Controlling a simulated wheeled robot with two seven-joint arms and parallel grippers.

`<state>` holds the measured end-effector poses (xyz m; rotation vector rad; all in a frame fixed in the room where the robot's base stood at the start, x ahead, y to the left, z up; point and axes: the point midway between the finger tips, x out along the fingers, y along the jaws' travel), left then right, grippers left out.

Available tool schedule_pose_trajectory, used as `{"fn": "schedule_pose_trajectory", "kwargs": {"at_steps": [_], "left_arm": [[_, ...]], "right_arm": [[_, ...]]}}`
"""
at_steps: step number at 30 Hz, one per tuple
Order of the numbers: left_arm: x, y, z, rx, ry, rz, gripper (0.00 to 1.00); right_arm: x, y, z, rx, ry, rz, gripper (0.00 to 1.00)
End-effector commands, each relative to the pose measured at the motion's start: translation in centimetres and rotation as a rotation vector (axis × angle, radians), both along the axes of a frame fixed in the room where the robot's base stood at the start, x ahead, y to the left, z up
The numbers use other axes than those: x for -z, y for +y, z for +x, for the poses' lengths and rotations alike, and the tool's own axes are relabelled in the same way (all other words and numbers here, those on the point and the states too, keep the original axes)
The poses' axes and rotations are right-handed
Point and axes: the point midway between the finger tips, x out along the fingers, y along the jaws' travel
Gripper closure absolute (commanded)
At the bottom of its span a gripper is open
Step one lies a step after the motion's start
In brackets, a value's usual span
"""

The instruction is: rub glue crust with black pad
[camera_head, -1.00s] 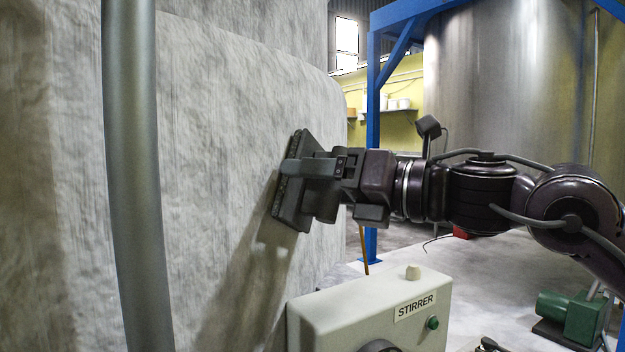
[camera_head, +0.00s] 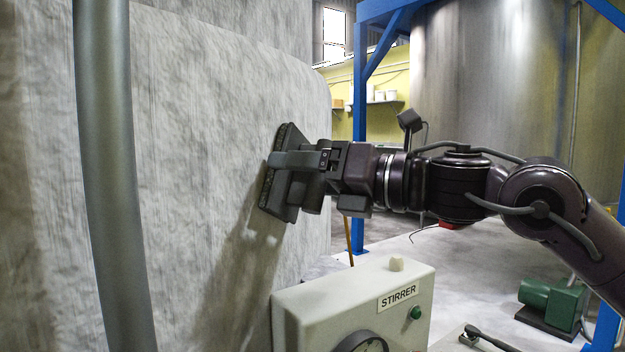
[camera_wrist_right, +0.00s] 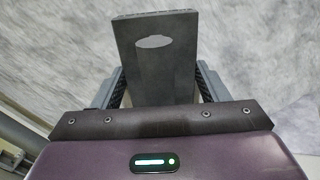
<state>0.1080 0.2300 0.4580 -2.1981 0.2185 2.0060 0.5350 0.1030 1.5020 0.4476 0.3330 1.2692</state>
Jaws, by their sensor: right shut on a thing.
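The black pad (camera_head: 278,192) is a flat dark block with a rough face, held tilted and facing the big pale crusted wall (camera_head: 190,130). In the right wrist view the pad (camera_wrist_right: 155,65) stands between the two fingers, with a light oval patch on its near side. My right gripper (camera_head: 290,172) is shut on the pad. The pad is close to the crust; I cannot tell whether it touches. A shadow falls on the wall below it. The grey-white crust is mottled and streaked. My left gripper is out of view.
A grey vertical pipe (camera_head: 108,180) stands in front of the wall at left. A STIRRER box (camera_head: 310,305) with a green button and a dial is below the pad. A blue frame (camera_head: 360,150), a steel tank (camera_head: 480,80) and a green motor (camera_head: 552,300) stand farther right.

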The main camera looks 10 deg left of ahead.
Motion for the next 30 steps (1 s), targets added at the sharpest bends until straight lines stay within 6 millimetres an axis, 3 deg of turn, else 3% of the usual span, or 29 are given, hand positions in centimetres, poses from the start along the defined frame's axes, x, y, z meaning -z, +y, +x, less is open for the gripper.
{"fn": "schedule_pose_trajectory", "kwargs": {"at_steps": [21,30], "left_arm": [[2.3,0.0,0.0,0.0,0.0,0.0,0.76],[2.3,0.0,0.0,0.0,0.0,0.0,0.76]], "right_arm": [[0.1,1.5,-4.7,-0.004,-0.002,0.0,0.51],[0.0,1.5,-4.9,-0.004,0.0,0.0,0.51]]}}
